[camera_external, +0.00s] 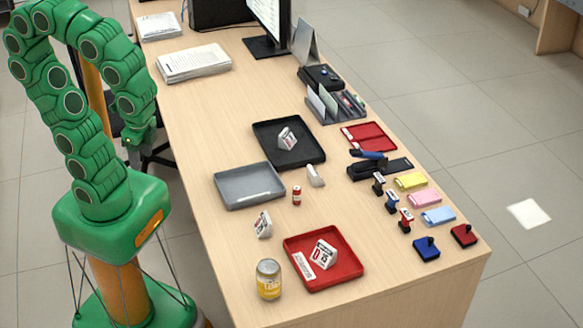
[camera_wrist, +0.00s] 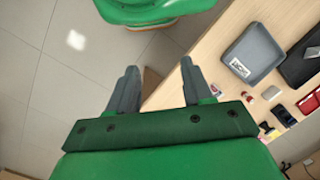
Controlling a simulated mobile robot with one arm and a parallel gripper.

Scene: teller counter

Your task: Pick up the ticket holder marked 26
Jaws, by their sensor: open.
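Three white ticket holders with printed faces show in the external view. One holder (camera_external: 287,138) stands in the black tray (camera_external: 262,128). A second holder (camera_external: 263,225) stands on the bare counter, left of the red tray (camera_external: 345,277). A third holder (camera_external: 324,254) stands in that red tray. The prints are too small to tell surely which is marked 26. My gripper (camera_external: 137,137) hangs beside the counter's left edge, well away from all of them. In the wrist view my gripper (camera_wrist: 158,64) is open, with nothing between the fingers.
Stamps, coloured pads and an organizer (camera_external: 335,104) line the right side. Bare counter lies left of the black tray.

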